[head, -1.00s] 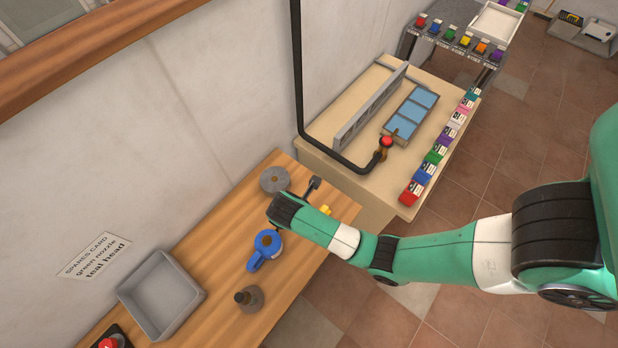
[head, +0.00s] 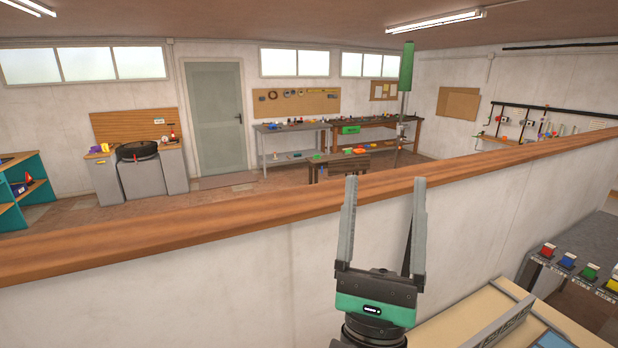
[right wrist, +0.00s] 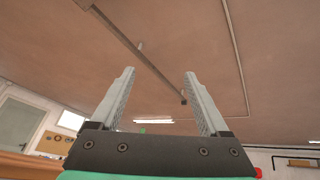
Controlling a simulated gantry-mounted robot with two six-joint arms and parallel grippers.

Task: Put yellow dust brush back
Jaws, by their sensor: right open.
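My right gripper (head: 383,225) points upward in the head view, in front of the wall's wooden top rail. Its two long grey fingers are apart with nothing between them. The right wrist view also shows the empty, parted fingers (right wrist: 160,100) against the ceiling. I cannot make out a yellow dust brush in the current views. My left gripper is not in view.
A low wall with a wooden rail (head: 230,225) crosses the head view. A beige table (head: 450,325) and a grey bench with coloured blocks (head: 590,235) stand at lower right.

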